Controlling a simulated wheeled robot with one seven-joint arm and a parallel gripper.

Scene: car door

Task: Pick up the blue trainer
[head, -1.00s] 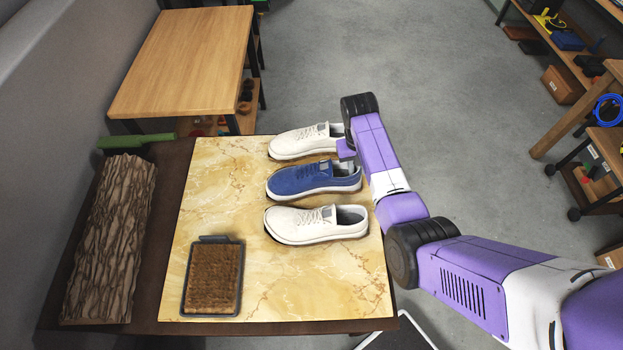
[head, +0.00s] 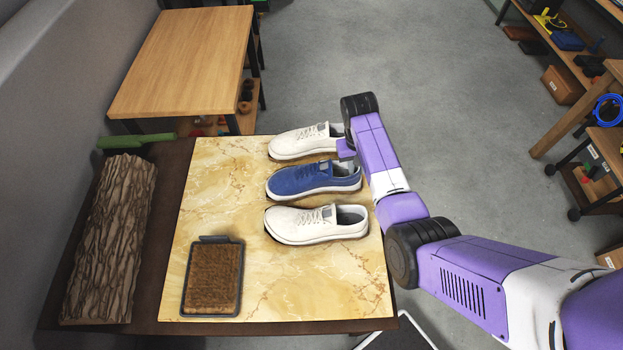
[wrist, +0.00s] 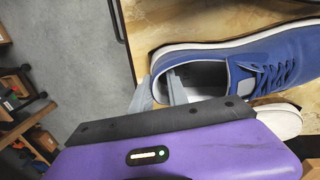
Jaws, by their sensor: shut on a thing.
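The blue trainer (head: 312,179) lies between two white trainers on the marbled board, its toe to the left and its heel to the right. It has a white sole and blue laces. In the wrist view the blue trainer (wrist: 270,62) fills the upper right. My gripper (wrist: 160,92) is shut on its heel rim, with one grey finger inside the shoe opening and the other outside. In the head view my purple arm reaches the heel from the right and hides the fingertips. The trainer appears to rest on the board.
White trainers lie close behind (head: 298,141) and in front (head: 315,226) of the blue one. A brown brush-like pad (head: 213,278), a bark log (head: 110,240) and a green-handled item (head: 135,141) are at left. The marbled board (head: 300,285) is clear at front right.

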